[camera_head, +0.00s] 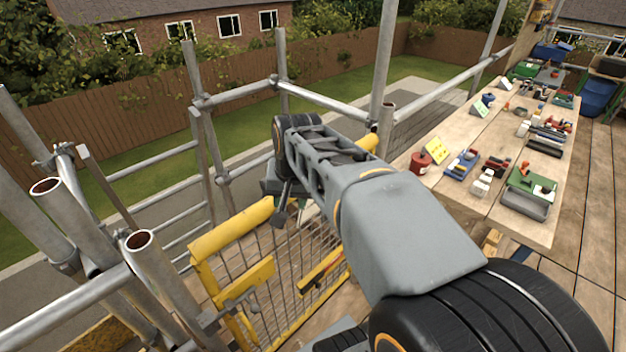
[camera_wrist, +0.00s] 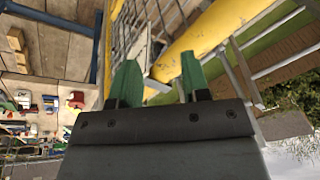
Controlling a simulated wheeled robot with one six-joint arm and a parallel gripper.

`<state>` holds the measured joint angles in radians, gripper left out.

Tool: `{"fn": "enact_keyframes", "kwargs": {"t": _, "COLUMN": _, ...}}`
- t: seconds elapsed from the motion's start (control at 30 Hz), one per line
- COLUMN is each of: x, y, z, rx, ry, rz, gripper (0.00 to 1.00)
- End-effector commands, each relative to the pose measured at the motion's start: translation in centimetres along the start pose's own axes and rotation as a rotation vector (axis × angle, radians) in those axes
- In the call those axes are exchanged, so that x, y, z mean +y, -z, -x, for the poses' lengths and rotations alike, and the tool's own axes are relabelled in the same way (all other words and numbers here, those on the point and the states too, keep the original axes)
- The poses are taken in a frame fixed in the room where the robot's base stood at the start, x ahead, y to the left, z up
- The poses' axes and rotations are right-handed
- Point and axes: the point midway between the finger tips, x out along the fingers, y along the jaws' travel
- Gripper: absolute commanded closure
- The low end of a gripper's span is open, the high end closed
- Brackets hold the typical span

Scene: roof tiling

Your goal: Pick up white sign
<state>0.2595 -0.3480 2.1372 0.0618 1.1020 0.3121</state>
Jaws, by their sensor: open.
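A thin pale panel (camera_wrist: 142,52), which looks like the white sign seen nearly edge-on, shows in the wrist view against the mesh beside a yellow rail. It lies beyond and between the green fingertips of my gripper (camera_wrist: 160,62), closer to the left one. My gripper is open, and I see nothing held in it. In the head view my gripper (camera_head: 281,216) points down by the yellow mesh gate (camera_head: 232,238). My arm hides much of that area, and I cannot make out the sign clearly there.
Scaffold tubes (camera_head: 200,140) stand left of and behind my gripper. Bare planks (camera_head: 590,220) lie beyond the bench's right side.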

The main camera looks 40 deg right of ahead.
Motion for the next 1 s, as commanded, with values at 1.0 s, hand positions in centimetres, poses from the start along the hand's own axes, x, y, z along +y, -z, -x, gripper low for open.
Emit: {"fn": "enact_keyframes", "kwargs": {"t": 1.0, "x": 8.7, "y": 12.0, "z": -0.8, "rx": -0.076, "ry": -0.031, "rz": -0.806, "gripper": 0.57}}
